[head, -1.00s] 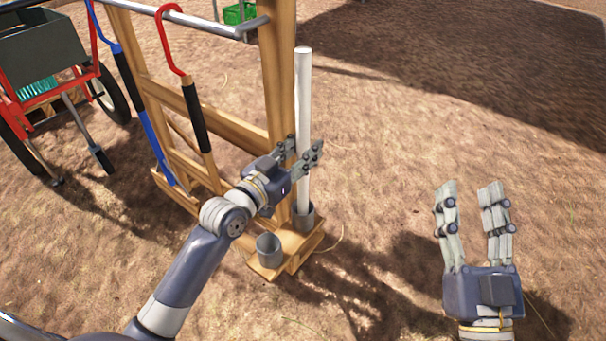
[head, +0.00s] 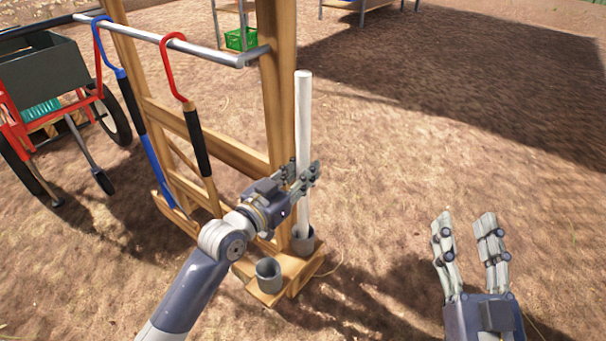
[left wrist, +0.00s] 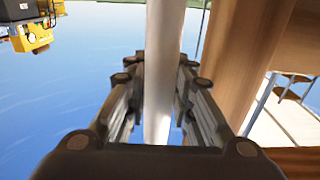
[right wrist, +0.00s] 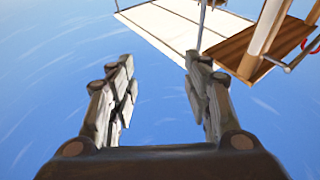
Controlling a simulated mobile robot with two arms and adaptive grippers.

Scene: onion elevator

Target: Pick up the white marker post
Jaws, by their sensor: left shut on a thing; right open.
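The white marker post (head: 303,115) stands upright in a grey cup (head: 302,240) at the right end of the wooden rack's base. My left gripper (head: 304,178) is shut on the post around its middle, beside the rack's upright. In the left wrist view the post (left wrist: 162,70) runs between the two fingers (left wrist: 160,95). The post's foot is hidden inside the cup. My right gripper (head: 467,240) is open and empty, over bare ground at the right. In the right wrist view its fingers (right wrist: 158,95) are apart with nothing between them.
The wooden rack (head: 280,130) stands close left of the post. A red-hooked tool (head: 192,120) and a blue tool (head: 130,100) hang from its rail. An empty grey cup (head: 269,275) sits nearby. Ground at the right is clear.

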